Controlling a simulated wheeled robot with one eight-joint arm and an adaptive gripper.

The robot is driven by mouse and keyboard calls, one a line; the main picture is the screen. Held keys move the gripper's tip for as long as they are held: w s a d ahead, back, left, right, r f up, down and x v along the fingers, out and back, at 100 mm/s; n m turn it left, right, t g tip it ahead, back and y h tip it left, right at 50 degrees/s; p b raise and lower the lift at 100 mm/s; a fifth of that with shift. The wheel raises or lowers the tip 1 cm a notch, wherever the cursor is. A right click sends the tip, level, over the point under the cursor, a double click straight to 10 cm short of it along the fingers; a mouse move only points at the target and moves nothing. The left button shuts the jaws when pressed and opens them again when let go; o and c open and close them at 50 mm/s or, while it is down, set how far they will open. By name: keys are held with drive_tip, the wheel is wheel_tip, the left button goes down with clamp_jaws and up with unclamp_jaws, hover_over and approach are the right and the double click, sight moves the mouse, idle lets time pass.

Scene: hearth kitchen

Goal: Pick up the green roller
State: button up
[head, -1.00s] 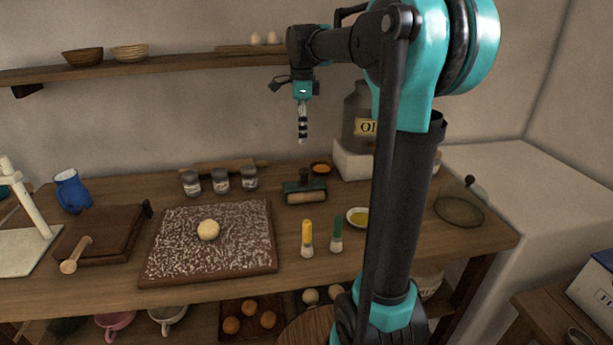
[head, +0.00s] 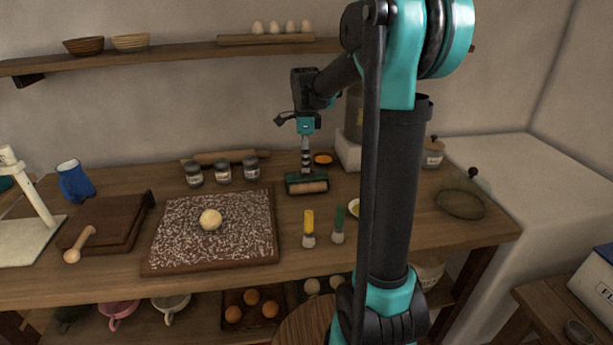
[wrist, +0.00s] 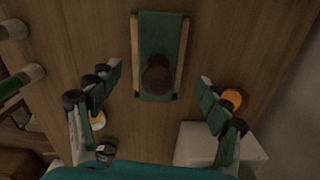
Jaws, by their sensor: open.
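The green roller (head: 307,186) lies on the wooden table, behind the two brushes. It has a green body with wooden strips along its sides. In the wrist view the green roller (wrist: 158,38) lies ahead of my fingers, with a dark round knob on its top. My gripper (head: 306,168) points down just above the roller in the head view. In the wrist view my gripper (wrist: 160,90) is open, with one finger to each side of the roller and nothing between them touching it. The exact height gap is hard to tell.
An orange bowl (head: 323,159) stands close behind the roller, and a white block (head: 349,152) is to its right. Several jars (head: 222,172) stand to the left. A yellow brush (head: 309,228) and green brush (head: 339,225) are in front. A floured board (head: 170,240) lies left.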

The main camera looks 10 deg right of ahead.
sight(306, 174)
wheel_tip(306, 174, down, 4)
drive_tip(key=shift+s+d+f, duration=0.1)
drive_tip(key=shift+s, duration=0.05)
drive_tip(key=c, duration=1.3)
